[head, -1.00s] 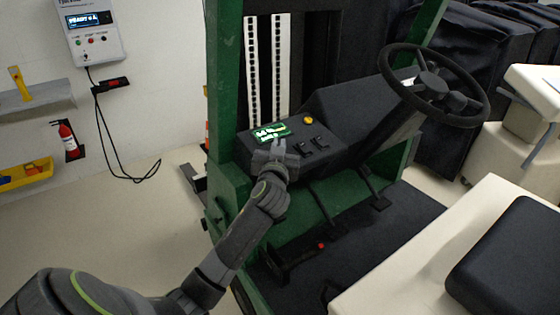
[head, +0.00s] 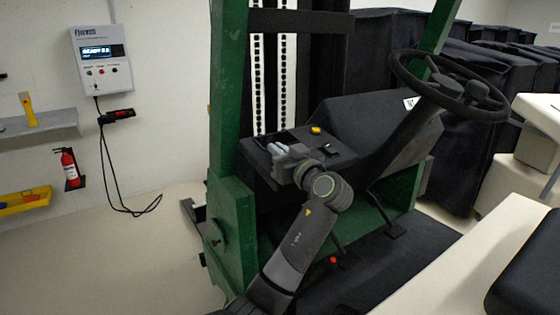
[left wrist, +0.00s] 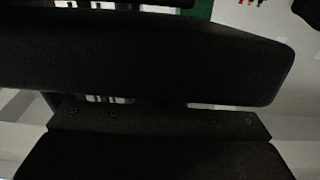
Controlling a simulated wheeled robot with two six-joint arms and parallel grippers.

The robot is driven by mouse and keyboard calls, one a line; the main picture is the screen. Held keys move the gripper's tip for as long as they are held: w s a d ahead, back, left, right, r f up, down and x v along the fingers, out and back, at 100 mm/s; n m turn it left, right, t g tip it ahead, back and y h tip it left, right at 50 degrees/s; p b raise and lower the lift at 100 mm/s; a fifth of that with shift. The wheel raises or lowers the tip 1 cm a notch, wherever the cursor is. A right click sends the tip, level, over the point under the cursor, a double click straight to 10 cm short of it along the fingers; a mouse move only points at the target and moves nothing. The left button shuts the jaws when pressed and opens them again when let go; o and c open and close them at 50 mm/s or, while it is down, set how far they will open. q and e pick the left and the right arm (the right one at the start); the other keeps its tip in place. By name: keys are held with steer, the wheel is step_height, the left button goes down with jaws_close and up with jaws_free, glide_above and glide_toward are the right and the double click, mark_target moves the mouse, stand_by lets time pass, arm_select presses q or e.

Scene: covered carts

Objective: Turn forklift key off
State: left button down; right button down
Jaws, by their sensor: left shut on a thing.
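The forklift (head: 232,200) has a green frame and a sloping black dashboard (head: 352,128). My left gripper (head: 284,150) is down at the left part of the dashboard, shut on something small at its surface. The key is hidden behind the fingers, so I cannot see which way it is turned. The dash display (head: 267,138) beside the gripper is partly covered, and its visible part looks dark. In the left wrist view broad black surfaces fill most of the picture and no key shows. My right gripper is not in view.
A yellow button (head: 315,130) sits on the dashboard right of the gripper. The steering wheel (head: 450,88) stands further right. A wall charger (head: 102,62) with a hanging cable and a fire extinguisher (head: 70,168) are at left. Covered carts (head: 490,95) stand behind.

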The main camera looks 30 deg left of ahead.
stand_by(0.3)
arm_select(q)
steer(key=c, duration=1.6)
jaws_free()
steer(key=shift+o, duration=0.2)
steer(key=b+v, duration=0.6)
steer(key=v, duration=1.1)
steer(key=shift+w+d, duration=0.15)
steer(key=shift+d, duration=0.15)
steer(key=shift+f, duration=0.1)
